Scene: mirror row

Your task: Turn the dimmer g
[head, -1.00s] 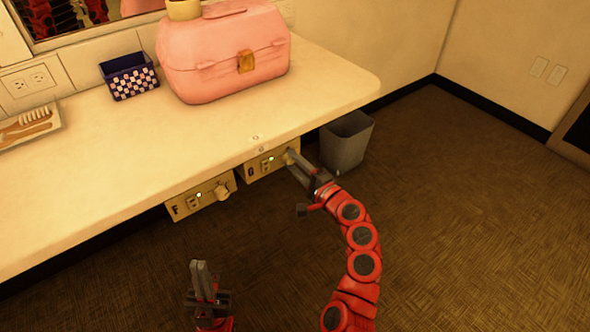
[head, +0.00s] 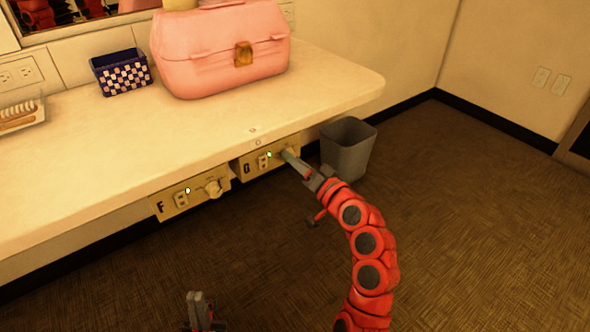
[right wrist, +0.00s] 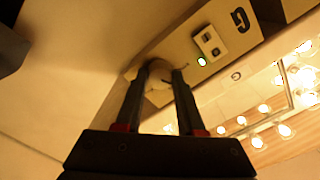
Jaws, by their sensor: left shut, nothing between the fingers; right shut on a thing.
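The dimmer box G (head: 254,165) is fixed under the counter's front edge, with a lit green light and a switch at its left. Its knob (head: 288,153) is at the box's right end, partly hidden by my right gripper (head: 292,160). In the right wrist view the box (right wrist: 228,45) shows its letter and light, and the knob (right wrist: 158,84) sits between the fingers of the right gripper (right wrist: 160,82), which is shut on it. My left gripper (head: 199,300) is shut and empty, low over the floor, apart from the boxes.
Dimmer box F (head: 172,203) hangs left of G under the counter. A pink case (head: 215,65) and a blue checkered basket (head: 122,80) stand on the counter (head: 180,135). A grey bin (head: 347,155) stands on the floor just behind the right gripper. The floor at right is open.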

